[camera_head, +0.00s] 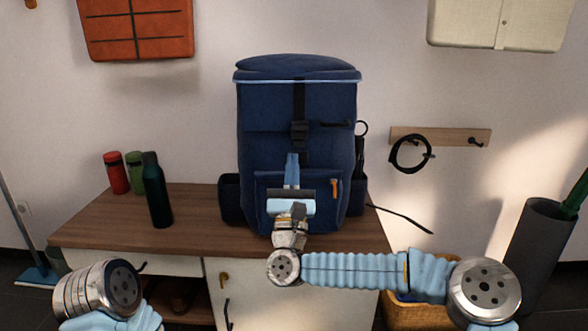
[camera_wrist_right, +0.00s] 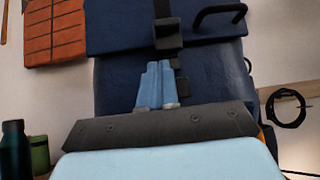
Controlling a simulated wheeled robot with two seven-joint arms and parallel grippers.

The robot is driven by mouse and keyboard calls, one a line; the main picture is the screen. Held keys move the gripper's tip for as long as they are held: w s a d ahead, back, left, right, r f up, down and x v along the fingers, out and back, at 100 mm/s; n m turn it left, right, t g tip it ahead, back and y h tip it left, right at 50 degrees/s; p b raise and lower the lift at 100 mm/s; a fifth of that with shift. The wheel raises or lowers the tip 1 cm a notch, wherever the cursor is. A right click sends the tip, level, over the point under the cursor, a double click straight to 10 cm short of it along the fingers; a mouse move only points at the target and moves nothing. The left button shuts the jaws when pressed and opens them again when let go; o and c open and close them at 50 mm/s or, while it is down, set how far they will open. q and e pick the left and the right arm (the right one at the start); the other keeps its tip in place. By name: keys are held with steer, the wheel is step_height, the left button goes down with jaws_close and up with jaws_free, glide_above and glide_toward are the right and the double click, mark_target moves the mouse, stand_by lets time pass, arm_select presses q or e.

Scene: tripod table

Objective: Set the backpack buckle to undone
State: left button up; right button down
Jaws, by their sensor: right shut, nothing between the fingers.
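The blue backpack (camera_head: 270,105) stands upright on the wooden cabinet top (camera_head: 200,222). A black strap runs down its front to the dark buckle (camera_head: 299,131). The buckle also shows in the right wrist view (camera_wrist_right: 167,32). I cannot tell from these frames whether its halves are joined. My right gripper (camera_head: 292,157) is in front of the backpack, just below the buckle, with its fingers pointing up. In the right wrist view its fingers (camera_wrist_right: 157,68) are together and empty, and the buckle lies beyond their tips. My left gripper is out of view; only part of my left arm shows at lower left.
A dark green bottle (camera_head: 157,192), a red bottle (camera_head: 117,174) and a green container (camera_head: 135,171) stand left of the backpack. A wall rack (camera_head: 440,138) with a black loop (camera_head: 408,155) is at right. The cabinet top between bottle and backpack is clear.

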steer(key=v, duration=0.9)
steer(key=shift+s, duration=0.25)
steer(key=shift+f, duration=0.1)
